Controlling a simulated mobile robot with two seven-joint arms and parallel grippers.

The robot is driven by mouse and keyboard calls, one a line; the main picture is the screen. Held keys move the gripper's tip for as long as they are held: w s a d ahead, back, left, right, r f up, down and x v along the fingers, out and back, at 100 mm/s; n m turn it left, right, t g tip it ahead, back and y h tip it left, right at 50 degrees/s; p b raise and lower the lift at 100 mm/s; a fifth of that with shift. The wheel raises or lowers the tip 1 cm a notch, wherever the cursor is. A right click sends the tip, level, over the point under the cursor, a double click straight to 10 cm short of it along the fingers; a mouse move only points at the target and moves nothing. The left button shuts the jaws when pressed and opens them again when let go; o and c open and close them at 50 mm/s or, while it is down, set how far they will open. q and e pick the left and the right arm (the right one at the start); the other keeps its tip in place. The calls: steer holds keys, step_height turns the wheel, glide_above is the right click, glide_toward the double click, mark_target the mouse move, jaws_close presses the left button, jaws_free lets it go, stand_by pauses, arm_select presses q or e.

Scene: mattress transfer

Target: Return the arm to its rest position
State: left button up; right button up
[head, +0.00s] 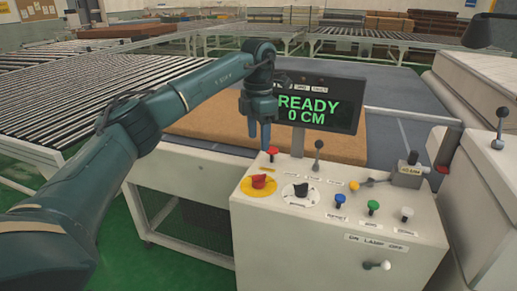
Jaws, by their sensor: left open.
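My left arm comes in from the left and reaches over to the control box. My left gripper (260,135) is open and empty, pointing down just above a red-topped knob (272,152) at the box's back left edge. I cannot tell whether a fingertip touches that knob. The white control box (330,243) carries a red switch on a yellow plate (260,182), a black rotary dial (300,191), and blue, green and white knobs. The display (320,104) behind it reads "READY 0 CM". My right gripper is not in view.
A brown mattress slab (212,127) lies on the table behind the box. A roller conveyor (90,92) stretches across the left. White cabinets (487,170) stand at the right. Green floor shows at lower left.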

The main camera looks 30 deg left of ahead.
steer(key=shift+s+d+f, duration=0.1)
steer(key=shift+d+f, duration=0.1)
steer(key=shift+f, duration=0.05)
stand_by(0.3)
